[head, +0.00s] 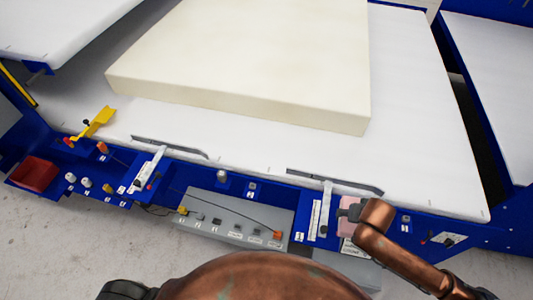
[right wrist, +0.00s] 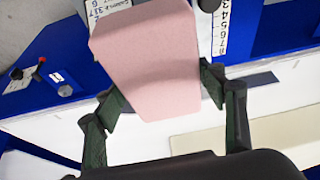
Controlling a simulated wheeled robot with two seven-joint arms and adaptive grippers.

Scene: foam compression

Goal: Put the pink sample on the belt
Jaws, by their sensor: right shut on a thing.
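The pink sample (right wrist: 148,60) is a block that fills the upper middle of the right wrist view. My right gripper (right wrist: 158,95) has its two dark fingers on either side of the block and is shut on it. In the head view the pink sample (head: 348,204) shows beside my right gripper (head: 352,213), at the machine's blue front edge, right of the upright scale. The belt (head: 420,120) is the white surface behind that edge. My left gripper is not in the head view.
A large cream foam slab (head: 250,60) lies on the belt. Bare belt lies right of the slab.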

